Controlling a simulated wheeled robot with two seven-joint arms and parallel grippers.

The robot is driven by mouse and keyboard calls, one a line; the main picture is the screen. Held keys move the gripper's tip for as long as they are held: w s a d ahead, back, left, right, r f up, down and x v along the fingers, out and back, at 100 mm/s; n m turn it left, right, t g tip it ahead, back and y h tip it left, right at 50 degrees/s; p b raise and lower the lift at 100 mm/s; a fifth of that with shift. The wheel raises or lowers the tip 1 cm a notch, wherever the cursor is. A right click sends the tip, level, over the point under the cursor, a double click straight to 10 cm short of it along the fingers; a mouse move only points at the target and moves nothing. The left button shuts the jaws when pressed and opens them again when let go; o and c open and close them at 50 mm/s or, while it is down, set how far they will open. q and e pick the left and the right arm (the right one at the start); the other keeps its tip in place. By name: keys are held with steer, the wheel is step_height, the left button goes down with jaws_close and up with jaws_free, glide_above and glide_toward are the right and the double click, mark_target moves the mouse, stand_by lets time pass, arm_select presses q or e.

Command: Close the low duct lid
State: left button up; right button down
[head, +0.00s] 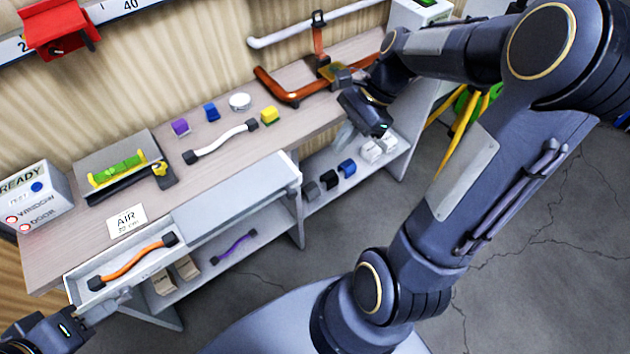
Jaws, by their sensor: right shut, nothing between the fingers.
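A low pale duct (78,293) runs along the front edge of the bench. Its left part is open, and an orange cable (132,261) with dark ends lies in it. A flat pale lid panel (240,196) shows over the right part of the duct. My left gripper (112,304) is at the duct's front left corner, close to the wall; I cannot tell whether it touches it, or whether its fingers are apart. My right gripper (344,134) is shut and empty, pointing down near the bench's front edge, to the right of the lid.
The bench top holds a white cable (222,143), small coloured blocks (180,127), a green-and-yellow fixture (118,170), an AIR card (127,221) and a READY box (38,197). A copper pipe (290,95) is behind. The lower shelf holds a purple cable (233,247) and several blocks (329,180).

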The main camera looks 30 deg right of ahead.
arm_select(q)
steer(key=shift+f, duration=0.1)
arm_select(e)
steer(key=a+r+x, duration=0.1)
steer(key=x, duration=1.2)
steer(key=shift+a, duration=0.4)
steer(key=shift+w+a, duration=0.1)
